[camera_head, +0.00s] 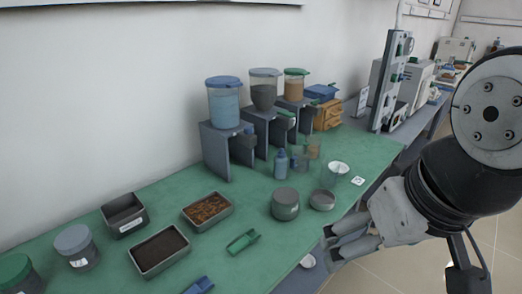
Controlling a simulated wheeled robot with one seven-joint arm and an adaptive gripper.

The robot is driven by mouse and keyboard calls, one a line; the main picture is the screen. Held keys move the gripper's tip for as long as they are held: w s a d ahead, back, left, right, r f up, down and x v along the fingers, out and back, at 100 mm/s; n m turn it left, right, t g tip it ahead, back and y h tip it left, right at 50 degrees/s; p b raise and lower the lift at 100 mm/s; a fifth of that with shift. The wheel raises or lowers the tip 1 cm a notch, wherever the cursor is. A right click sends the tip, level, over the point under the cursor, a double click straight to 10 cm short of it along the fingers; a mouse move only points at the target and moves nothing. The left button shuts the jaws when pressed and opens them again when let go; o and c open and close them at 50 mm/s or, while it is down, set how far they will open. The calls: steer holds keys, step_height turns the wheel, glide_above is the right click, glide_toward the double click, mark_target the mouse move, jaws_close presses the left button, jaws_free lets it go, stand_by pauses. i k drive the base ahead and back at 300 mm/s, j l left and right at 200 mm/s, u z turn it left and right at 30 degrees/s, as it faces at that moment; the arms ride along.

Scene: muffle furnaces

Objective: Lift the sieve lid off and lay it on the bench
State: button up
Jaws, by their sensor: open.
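A round grey lidded container (285,205) with a small white label stands near the middle of the green bench. A shallow round metal dish (322,200) sits just to its right. Either could be the sieve; I cannot tell for certain which one carries the sieve lid. My gripper (330,248) is open and empty, with its fingers pointing left at the bench's front edge. It is apart from both round things, nearer the camera and to their lower right. Nothing hides the tops of these two things.
A green scoop (243,242) and filled trays (160,252) lie left on the green bench (190,275). A blue bottle (281,165), a clear beaker (328,178) and a white bowl (338,168) stand behind. Grey stands (215,150) bear large lidded tubs. Some bench around the grey container is clear.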

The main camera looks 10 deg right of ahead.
mark_target(285, 197)
steer(key=i+l+z, duration=0.25)
steer(key=i+l, duration=0.2)
steer(key=i+l+z, duration=0.2)
steer(key=i+l, duration=0.15)
steer(key=i, duration=0.15)
